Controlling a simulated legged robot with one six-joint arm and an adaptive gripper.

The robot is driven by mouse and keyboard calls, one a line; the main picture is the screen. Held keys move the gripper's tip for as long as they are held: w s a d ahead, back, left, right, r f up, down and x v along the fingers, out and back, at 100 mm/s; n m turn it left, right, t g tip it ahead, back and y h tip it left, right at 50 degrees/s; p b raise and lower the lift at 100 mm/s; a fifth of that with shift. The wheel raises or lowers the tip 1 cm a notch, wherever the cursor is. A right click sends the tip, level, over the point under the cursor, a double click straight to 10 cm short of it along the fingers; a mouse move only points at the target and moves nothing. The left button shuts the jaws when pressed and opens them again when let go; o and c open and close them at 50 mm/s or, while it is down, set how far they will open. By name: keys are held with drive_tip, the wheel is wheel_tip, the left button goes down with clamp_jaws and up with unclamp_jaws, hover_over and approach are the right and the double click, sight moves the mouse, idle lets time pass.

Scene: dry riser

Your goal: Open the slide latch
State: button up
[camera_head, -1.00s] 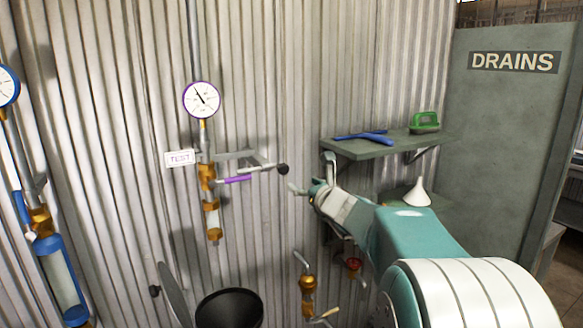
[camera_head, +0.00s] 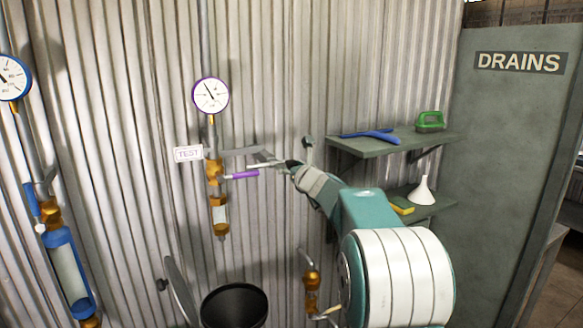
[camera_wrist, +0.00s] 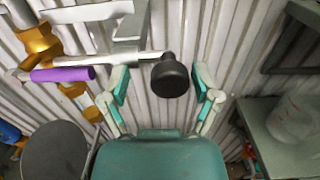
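The slide latch is a pale rod (camera_wrist: 100,59) under a grey bracket (camera_wrist: 130,25), with a black knob (camera_wrist: 170,75) at its right end. In the head view the bracket (camera_head: 240,152) and part of the rod show beside the gauge pipe, and the knob is largely covered by my gripper (camera_head: 283,152). My gripper (camera_wrist: 163,88) is open. In the wrist view its two fingers stand on either side of the knob, with gaps on both sides. A purple lever handle (camera_head: 244,175) sits just below the rod.
The purple-rimmed gauge (camera_head: 211,95) and TEST tag (camera_head: 188,153) are left of my gripper. A black bucket (camera_head: 235,305) is below. A shelf (camera_head: 375,146) with a blue tool and green-handled item is at right, with a white funnel (camera_head: 422,190) on a lower shelf.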

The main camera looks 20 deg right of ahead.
drive_tip(key=shift+a, duration=0.45)
drive_tip(key=shift+d, duration=0.5)
drive_tip(key=c, duration=0.8)
drive_tip(key=shift+d, duration=0.25)
clamp_jaws()
drive_tip(key=shift+w+d, duration=0.1)
drive_tip(key=shift+d, duration=2.85)
drive_tip(key=o, duration=0.7)
unclamp_jaws()
drive_tip(key=shift+a, duration=0.1)
drive_tip(key=shift+o, duration=0.5)
drive_tip(key=shift+a, duration=0.1)
